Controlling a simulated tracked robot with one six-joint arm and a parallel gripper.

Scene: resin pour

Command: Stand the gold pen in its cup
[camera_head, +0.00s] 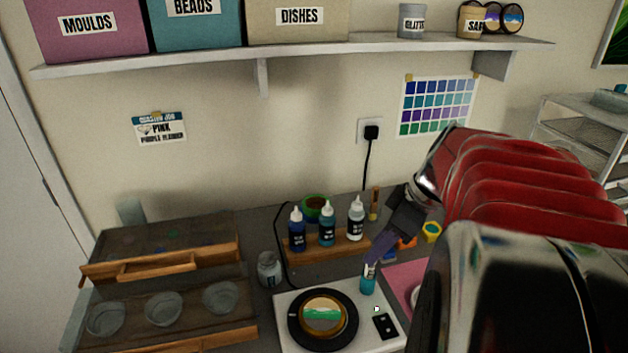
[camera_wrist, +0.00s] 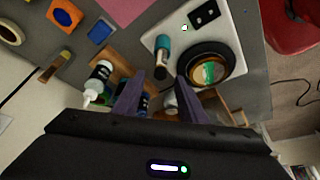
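My gripper (camera_head: 380,258) is open, its purple fingers pointing down above the back right of the white plate; in the wrist view the fingers (camera_wrist: 160,92) stand apart with nothing held. A grey labelled jar (camera_head: 269,270) stands left of the plate. I cannot tell which container is the pen's cup.
The white plate (camera_head: 283,307) bears a black turntable with a gold-rimmed disc. Behind it, a wooden rack (camera_head: 315,255) holds several bottles. A wooden tray (camera_head: 200,338) with clear cups is at left, a pink mat (camera_head: 402,280) at right. A shelf (camera_head: 290,57) runs above.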

